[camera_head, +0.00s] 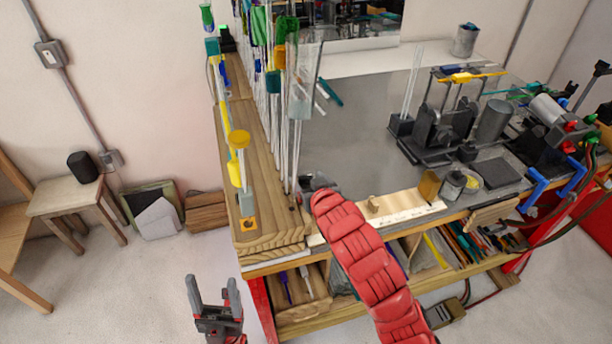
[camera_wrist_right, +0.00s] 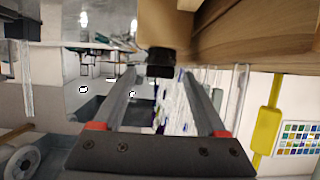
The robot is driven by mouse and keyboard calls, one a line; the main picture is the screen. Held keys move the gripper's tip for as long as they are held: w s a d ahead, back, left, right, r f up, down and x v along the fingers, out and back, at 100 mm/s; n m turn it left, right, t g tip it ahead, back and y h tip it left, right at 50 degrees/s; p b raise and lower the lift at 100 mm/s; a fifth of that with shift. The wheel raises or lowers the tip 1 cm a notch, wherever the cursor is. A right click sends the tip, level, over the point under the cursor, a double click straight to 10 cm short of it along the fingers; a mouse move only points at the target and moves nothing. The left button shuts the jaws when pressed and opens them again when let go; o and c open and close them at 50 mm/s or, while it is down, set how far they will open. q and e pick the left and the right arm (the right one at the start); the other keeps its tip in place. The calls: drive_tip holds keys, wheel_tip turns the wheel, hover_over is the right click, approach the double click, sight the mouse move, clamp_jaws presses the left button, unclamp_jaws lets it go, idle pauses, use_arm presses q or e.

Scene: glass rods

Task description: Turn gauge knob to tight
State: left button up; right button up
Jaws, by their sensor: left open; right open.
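In the right wrist view a short black knob (camera_wrist_right: 160,63) sticks out from a pale wooden block (camera_wrist_right: 164,25). My right gripper (camera_wrist_right: 158,80) is open, with its two grey fingers on either side of the knob near the tips. I cannot tell whether either finger touches it. In the head view my red right arm reaches to the bench's front edge, and its gripper is mostly hidden there. A pale strip with markings (camera_head: 405,213) lies along that edge, with a small wooden peg (camera_head: 373,204). My left gripper (camera_head: 213,295) is open and empty, low in front of the bench.
Tall glass rods (camera_head: 283,140) stand close together on the wooden rack (camera_head: 262,195) left of my right arm. Clamps and a burner setup (camera_head: 440,125) fill the bench's right side. The grey bench top (camera_head: 360,130) between them is mostly clear.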

drive_tip(key=shift+s+r, duration=0.1)
drive_tip(key=shift+s, duration=0.1)
drive_tip(key=shift+c, duration=0.3)
drive_tip(key=shift+w, duration=0.1)
clamp_jaws()
